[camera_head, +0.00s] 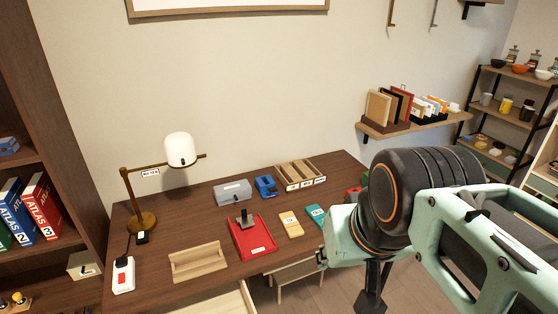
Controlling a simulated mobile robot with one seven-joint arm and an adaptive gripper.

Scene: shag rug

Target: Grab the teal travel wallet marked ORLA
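A small flat teal item (315,213) lies on the brown desk (215,258), right of a yellow item of similar shape. It has a pale label too small to read, so I cannot confirm ORLA. My arm, pale green with black joints, fills the right side and passes close to the teal item in the picture. A dark part below the arm (372,287) looks like my gripper, seen partly at the bottom edge. Its fingers cannot be made out, and I see nothing held there. It appears to the right of and below the teal item.
The yellow item (291,224) and a red tray (252,238) are left of the teal item. A wooden tray (198,262), blue tape dispenser (266,187), grey box (233,192), divided organizer (300,175) and lamp (181,150) share the desk. A drawer (222,303) stands open in front.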

